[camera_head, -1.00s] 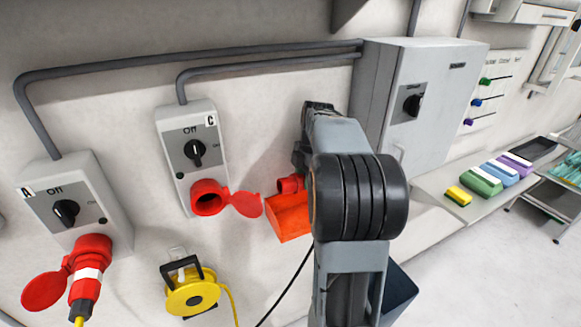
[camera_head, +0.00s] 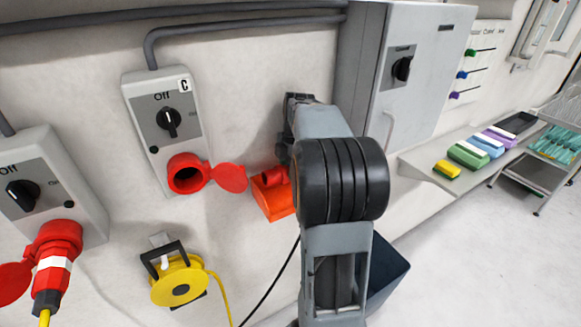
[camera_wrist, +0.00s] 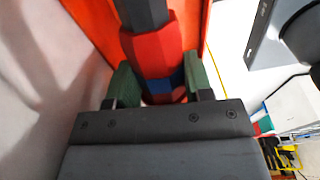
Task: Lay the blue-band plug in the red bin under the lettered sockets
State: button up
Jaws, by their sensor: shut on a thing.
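My gripper (camera_wrist: 160,88) is shut on the blue-band plug (camera_wrist: 152,52), a red body with a blue band and a dark grey end. Its green fingers sit on either side of the plug near the band. In the wrist view the orange-red bin (camera_wrist: 219,45) lies around and behind the plug's dark end. In the head view the bin (camera_head: 276,204) is on the wall, lower right of socket C (camera_head: 165,125). A red part of the plug (camera_head: 268,178) shows at the bin's top; whether it touches the bin cannot be told. My arm hides the gripper there.
Socket A (camera_head: 45,185) at left holds a red plug with a white band (camera_head: 55,264). Socket C's red lid (camera_head: 230,177) hangs open. A yellow cable reel (camera_head: 178,284) is below. A grey cabinet (camera_head: 430,70) and a shelf with coloured blocks (camera_head: 470,154) are to the right.

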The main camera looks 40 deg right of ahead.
jog(key=shift+f+b, duration=2.05)
jog(key=shift+f, duration=1.2)
jog(key=o, duration=0.5)
jog(key=o, duration=0.7)
jog(key=r, duration=0.4)
jog(key=d+r+p, duration=0.1)
jog(key=r, duration=0.8)
jog(key=shift+s+d+r+p, duration=0.15)
jog(key=shift+d+r+p, duration=0.15)
jog(key=shift+d+r, duration=0.05)
